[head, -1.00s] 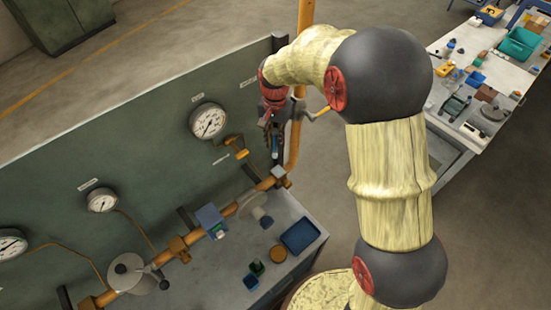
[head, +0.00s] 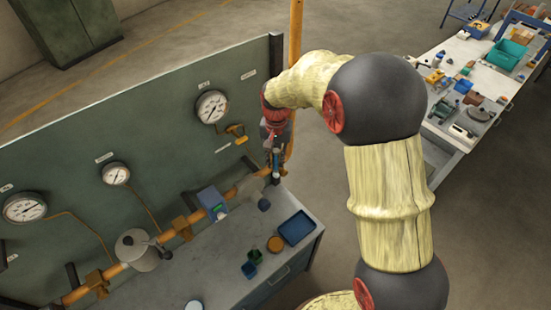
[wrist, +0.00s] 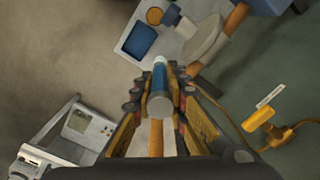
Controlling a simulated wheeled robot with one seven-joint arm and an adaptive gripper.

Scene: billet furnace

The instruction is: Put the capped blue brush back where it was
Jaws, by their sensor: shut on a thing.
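My gripper (head: 275,143) is shut on the capped blue brush (head: 276,162), which hangs upright below the fingers in the head view. In the wrist view, my gripper (wrist: 160,98) holds the brush (wrist: 159,78) between its fingers, with a grey end towards the camera and a pale tip at the far end. The brush is in the air close to the right end of the orange pipe (head: 247,187), above the bench's back right. I cannot tell whether it touches the pipe. The spot where the brush stood before cannot be made out.
A blue tray (head: 297,228), an orange disc (head: 275,244) and a dark green cup (head: 254,256) stand on the grey bench (head: 225,262). The green panel (head: 150,130) with gauges rises behind. A vertical orange pipe (head: 296,45) stands close by my gripper. A cluttered table (head: 440,138) is at right.

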